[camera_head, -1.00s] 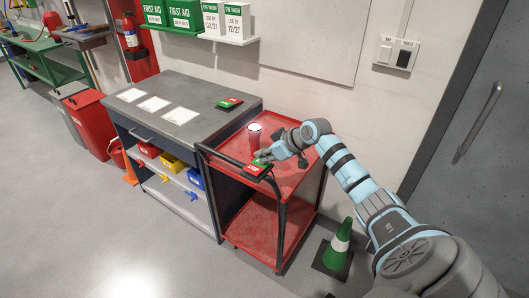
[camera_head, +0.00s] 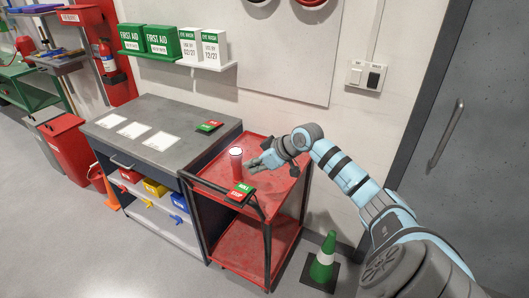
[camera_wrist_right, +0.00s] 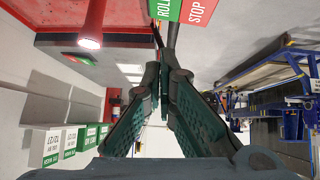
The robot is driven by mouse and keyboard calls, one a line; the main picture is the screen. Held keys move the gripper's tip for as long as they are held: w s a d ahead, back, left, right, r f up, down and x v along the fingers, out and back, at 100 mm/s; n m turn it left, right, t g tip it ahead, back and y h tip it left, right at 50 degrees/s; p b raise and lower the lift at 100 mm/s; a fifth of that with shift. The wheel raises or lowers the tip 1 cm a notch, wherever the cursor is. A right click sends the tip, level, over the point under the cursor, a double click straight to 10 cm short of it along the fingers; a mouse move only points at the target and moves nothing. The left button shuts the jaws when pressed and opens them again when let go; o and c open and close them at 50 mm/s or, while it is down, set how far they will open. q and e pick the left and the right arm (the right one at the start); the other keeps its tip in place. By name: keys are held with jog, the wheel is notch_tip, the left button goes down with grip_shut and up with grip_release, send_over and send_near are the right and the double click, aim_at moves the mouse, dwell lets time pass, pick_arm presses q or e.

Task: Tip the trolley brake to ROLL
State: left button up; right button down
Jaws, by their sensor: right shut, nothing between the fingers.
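The trolley brake (camera_head: 240,192) is a rocker with a green ROLL half and a red STOP half. It sits by the dark handle of the red trolley (camera_head: 243,245). Both halves show in the head view; I cannot tell which side is down. My right gripper (camera_head: 254,166) is shut and empty, above the trolley's top, just behind the brake and apart from it in the picture. In the right wrist view the closed fingers (camera_wrist_right: 160,75) point toward the brake (camera_wrist_right: 183,9), which is cut off by the top edge. My left gripper is not in view.
A grey workbench (camera_head: 165,115) at left carries another green and red rocker (camera_head: 209,126). A green cone (camera_head: 323,262) stands on the floor at right. The wall is behind the trolley.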

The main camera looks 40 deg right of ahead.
jog(key=v, duration=0.5)
jog(key=shift+s+d+r+b, duration=0.15)
jog(key=shift+d+b, duration=0.15)
jog(key=shift+d, duration=0.1)
